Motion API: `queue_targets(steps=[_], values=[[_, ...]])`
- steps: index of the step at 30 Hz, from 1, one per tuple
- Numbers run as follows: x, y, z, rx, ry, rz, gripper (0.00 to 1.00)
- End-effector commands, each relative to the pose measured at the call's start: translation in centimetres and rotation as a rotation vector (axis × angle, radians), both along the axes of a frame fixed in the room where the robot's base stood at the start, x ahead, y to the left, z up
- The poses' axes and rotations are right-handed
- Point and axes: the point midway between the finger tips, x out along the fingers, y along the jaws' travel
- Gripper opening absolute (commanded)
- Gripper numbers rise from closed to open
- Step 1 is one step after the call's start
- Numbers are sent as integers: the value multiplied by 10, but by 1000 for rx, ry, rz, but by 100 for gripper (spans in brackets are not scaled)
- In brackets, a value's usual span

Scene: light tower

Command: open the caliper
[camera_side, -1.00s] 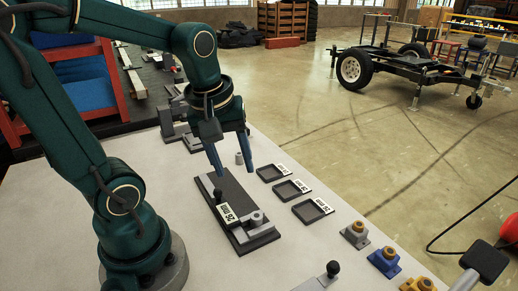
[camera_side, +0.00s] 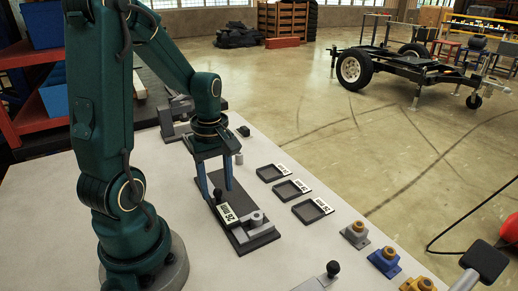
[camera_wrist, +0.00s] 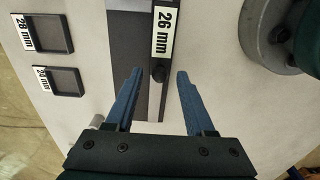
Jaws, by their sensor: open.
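The caliper (camera_side: 262,237) is a long dark plate on the pale table. It carries a "26 mm" label (camera_side: 229,215), which also shows in the wrist view (camera_wrist: 162,35), and an upright black knob (camera_side: 218,196). A grey cylinder (camera_side: 256,217) sits in a grey block at its near end. My gripper (camera_side: 217,190) points down over the caliper with its blue fingers open. In the wrist view the knob (camera_wrist: 158,74) appears between my fingertips (camera_wrist: 159,72), with a gap on each side. I cannot tell whether the fingertips are level with the knob.
Several shallow dark trays with mm labels (camera_side: 290,189) lie to the right of the caliper. A metal peg (camera_side: 238,158) stands behind it. Yellow-topped blocks (camera_side: 384,260) and another black-knobbed device (camera_side: 332,269) are near the front. Bare table lies left of the caliper.

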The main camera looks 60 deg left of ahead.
Motion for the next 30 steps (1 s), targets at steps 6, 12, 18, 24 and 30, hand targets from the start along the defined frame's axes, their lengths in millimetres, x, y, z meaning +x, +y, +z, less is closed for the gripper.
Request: queue_targets(steps=[6,12,18,24,30], values=[[0,0,-1,0,0,-1,54],[0,0,-1,0,0,-1,0],[0,0,-1,0,0,-1,0],[0,0,-1,0,0,-1,0],[0,0,0,0,0,-1,0]])
